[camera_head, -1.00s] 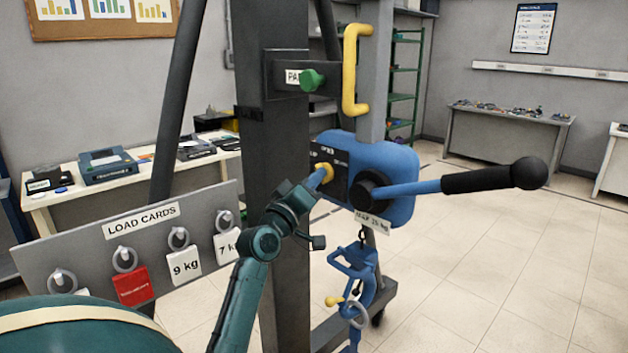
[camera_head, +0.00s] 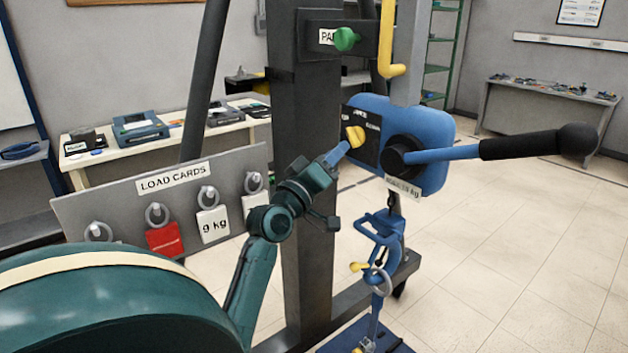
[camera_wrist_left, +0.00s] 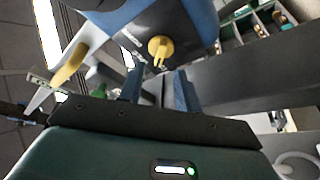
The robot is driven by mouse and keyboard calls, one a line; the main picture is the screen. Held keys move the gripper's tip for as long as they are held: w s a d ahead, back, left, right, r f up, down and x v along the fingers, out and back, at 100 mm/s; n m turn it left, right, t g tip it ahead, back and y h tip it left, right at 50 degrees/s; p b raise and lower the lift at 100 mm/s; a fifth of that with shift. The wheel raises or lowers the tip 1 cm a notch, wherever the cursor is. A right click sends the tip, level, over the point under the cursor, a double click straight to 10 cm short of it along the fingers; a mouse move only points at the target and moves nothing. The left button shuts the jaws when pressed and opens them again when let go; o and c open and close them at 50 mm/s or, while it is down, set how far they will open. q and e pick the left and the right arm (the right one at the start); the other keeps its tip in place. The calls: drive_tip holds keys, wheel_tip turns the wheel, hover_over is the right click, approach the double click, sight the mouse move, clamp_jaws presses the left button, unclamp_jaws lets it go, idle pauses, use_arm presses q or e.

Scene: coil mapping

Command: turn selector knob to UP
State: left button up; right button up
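The yellow selector knob (camera_head: 356,136) sits on the dark label plate (camera_head: 362,137) on the left of the blue hoist body (camera_head: 432,135). The plate's lettering is too small to read surely. My left gripper (camera_head: 338,155) is just below and left of the knob in the head view. In the left wrist view, its two fingers (camera_wrist_left: 158,72) are apart with nothing between them. The knob (camera_wrist_left: 160,48) shows just beyond the fingertips, about centred between them, with a slotted grip. Which way it points is hard to tell. My right gripper is not in view.
A lever with a black grip (camera_head: 535,143) sticks out right from the hoist. A green knob (camera_head: 346,39) and yellow handle (camera_head: 389,50) are above. A blue hook (camera_head: 380,230) hangs below. The load cards board (camera_head: 120,212) stands left of the grey post (camera_head: 303,190).

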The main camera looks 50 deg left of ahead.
use_arm(q)
drive_tip(key=b+v, duration=0.2)
drive_tip(key=v, duration=0.6)
drive_tip(key=shift+s, duration=0.2)
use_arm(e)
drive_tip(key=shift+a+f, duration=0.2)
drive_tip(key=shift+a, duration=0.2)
use_arm(q)
drive_tip(key=d+f+m+g+h, duration=0.1)
drive_tip(key=d+f+m+g, duration=0.1)
drive_tip(key=d+f, duration=0.35)
drive_tip(key=w+d+f+m+g+h, duration=0.1)
drive_tip(key=d+f+m+g+h, duration=0.15)
drive_tip(key=f, duration=0.65)
drive_tip(key=d+f+m+g, duration=0.1)
drive_tip(key=d+f+m, duration=0.1)
drive_tip(key=d+f, duration=0.35)
drive_tip(key=s+d+f+m+g+h, duration=0.1)
drive_tip(key=s+d+f+m+g, duration=0.1)
drive_tip(key=s+d+f, duration=0.4)
drive_tip(key=s+d+f+m+g+h, duration=0.2)
drive_tip(key=s+d+f+m, duration=0.3)
drive_tip(key=f, duration=0.7)
drive_tip(key=s+d+g, duration=0.1)
drive_tip(key=s+d, duration=0.1)
drive_tip(key=d, duration=0.2)
drive_tip(key=shift+d+f, duration=0.3)
drive_tip(key=shift+f, duration=0.1)
